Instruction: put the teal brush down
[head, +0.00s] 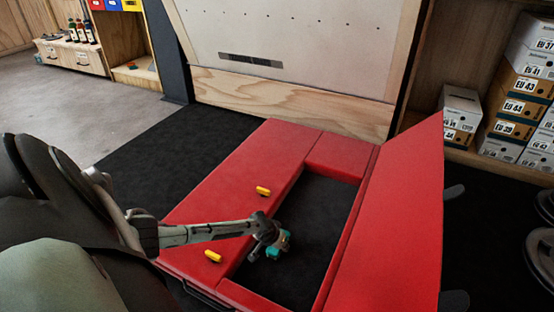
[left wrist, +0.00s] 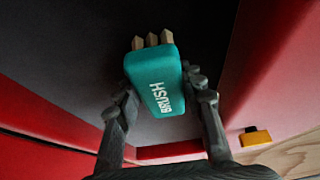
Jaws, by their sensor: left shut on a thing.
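The teal brush (head: 283,240) is held in my left gripper (head: 270,241), over the dark recess framed by red pads. In the left wrist view the brush (left wrist: 155,82) shows its teal body with the white word BRUSH and several tan bristle tufts at one end. Both fingers close on its sides. I cannot tell whether the brush touches the dark surface (head: 320,215) behind it. My right gripper is not in view.
A red padded edge (head: 235,180) with yellow pieces (head: 263,190) lies left of the recess. A tall red panel (head: 400,225) stands tilted along its right. A pale board (head: 295,40) stands behind. Shoe boxes (head: 515,100) fill a shelf at the right.

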